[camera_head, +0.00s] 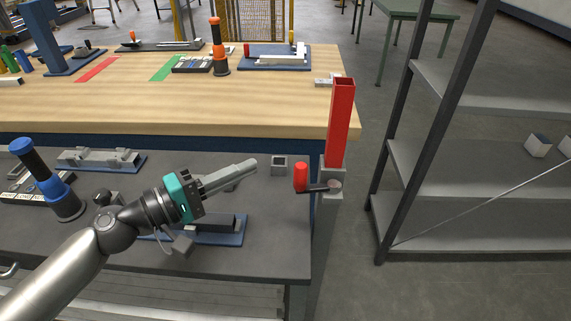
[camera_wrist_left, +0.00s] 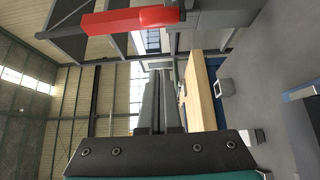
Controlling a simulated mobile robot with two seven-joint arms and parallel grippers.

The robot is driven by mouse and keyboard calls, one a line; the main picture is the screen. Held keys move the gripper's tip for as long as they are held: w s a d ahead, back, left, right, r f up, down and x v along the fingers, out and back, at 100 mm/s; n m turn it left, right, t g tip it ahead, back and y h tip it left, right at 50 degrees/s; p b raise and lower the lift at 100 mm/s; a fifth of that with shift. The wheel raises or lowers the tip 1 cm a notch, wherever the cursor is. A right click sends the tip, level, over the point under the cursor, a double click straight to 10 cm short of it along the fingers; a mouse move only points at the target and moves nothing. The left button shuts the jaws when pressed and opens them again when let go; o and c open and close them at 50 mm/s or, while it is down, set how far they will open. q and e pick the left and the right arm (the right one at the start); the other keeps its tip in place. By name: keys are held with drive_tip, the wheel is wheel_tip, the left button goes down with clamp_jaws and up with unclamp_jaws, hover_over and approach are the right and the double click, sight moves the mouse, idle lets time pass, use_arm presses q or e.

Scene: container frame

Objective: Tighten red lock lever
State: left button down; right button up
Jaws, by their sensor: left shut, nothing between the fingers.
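The red lock lever (camera_head: 301,178) has an upright red cylindrical handle on a short dark arm. The arm runs right to a pivot on a grey post (camera_head: 330,215) at the bench's right end. A red square tube (camera_head: 342,120) stands upright from that post. My left gripper (camera_head: 254,164) points right toward the handle, with its fingers shut and empty. A gap shows between fingertips and handle. In the left wrist view the shut fingers (camera_wrist_left: 158,102) are in the middle. Red parts, seemingly the handle (camera_wrist_left: 158,17) and tube (camera_wrist_left: 90,25), cross the top. My right gripper is not in view.
The dark bench (camera_head: 275,240) holds a small grey square block (camera_head: 279,165), blue-based fixtures (camera_head: 228,233) and a blue-handled tool (camera_head: 45,178). A wooden table (camera_head: 270,105) stands behind. A grey shelf rack (camera_head: 470,175) is to the right, with floor between.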

use_arm(q)
drive_tip(key=p+x, duration=0.2)
drive_tip(key=x, duration=0.6)
drive_tip(key=s, duration=0.2)
drive_tip(key=s+d, duration=0.1)
drive_tip(key=s, duration=0.1)
drive_tip(key=shift+s+p, duration=0.1)
drive_tip(key=shift+p, duration=0.3)
